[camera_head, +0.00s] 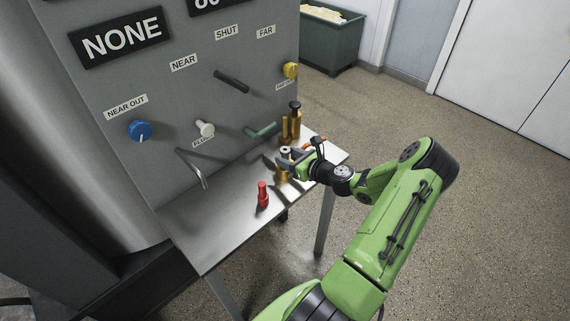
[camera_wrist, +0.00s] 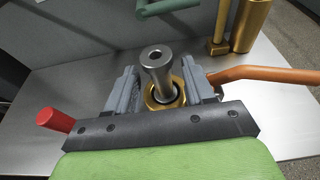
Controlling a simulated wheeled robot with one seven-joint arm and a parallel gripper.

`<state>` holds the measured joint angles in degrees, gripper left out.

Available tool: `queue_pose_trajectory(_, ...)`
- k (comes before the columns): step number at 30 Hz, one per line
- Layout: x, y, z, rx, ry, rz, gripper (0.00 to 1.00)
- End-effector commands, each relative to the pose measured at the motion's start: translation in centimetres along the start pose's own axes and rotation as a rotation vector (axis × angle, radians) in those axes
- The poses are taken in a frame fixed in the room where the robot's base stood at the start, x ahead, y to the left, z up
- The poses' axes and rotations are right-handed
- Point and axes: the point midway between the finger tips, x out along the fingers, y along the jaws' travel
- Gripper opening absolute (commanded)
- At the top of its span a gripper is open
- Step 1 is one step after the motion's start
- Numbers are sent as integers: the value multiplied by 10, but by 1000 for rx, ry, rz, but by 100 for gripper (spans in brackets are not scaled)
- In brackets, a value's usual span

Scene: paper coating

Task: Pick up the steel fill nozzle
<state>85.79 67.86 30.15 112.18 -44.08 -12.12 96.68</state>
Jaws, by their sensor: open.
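The steel fill nozzle (camera_wrist: 157,64) is a grey metal tube with a hollow round top and a brass collar (camera_wrist: 165,93) lower down. In the wrist view it stands between the two grey fingers of my gripper (camera_wrist: 166,85), with a finger on each side. The fingers are open, and I cannot tell whether either one touches it. Its lower end is hidden behind the gripper's dark front plate. In the head view my gripper (camera_head: 284,168) is over the metal shelf (camera_head: 222,222), and the nozzle is small and partly covered there.
A red-handled piece (camera_head: 263,195) stands on the shelf at the left of my gripper. Brass cylinders (camera_head: 291,125) stand behind it. An orange handle (camera_wrist: 275,74) lies close to the right finger. A green lever (camera_head: 261,131) juts from the grey panel. The shelf's front left is clear.

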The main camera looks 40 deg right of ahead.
Motion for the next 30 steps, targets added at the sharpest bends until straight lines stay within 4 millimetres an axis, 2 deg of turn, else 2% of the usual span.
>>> queue_pose_trajectory(1,10,1,-2,-1,-1,2,53)
queue_pose_trajectory(3,18,0,-2,-1,0,1,53)
queue_pose_trajectory(10,21,0,-1,0,1,-1,53)
queue_pose_trajectory(21,21,0,0,0,1,0,0)
queue_pose_trajectory(28,20,0,1,-1,0,0,0)
queue_pose_trajectory(30,18,0,7,-2,-1,0,0)
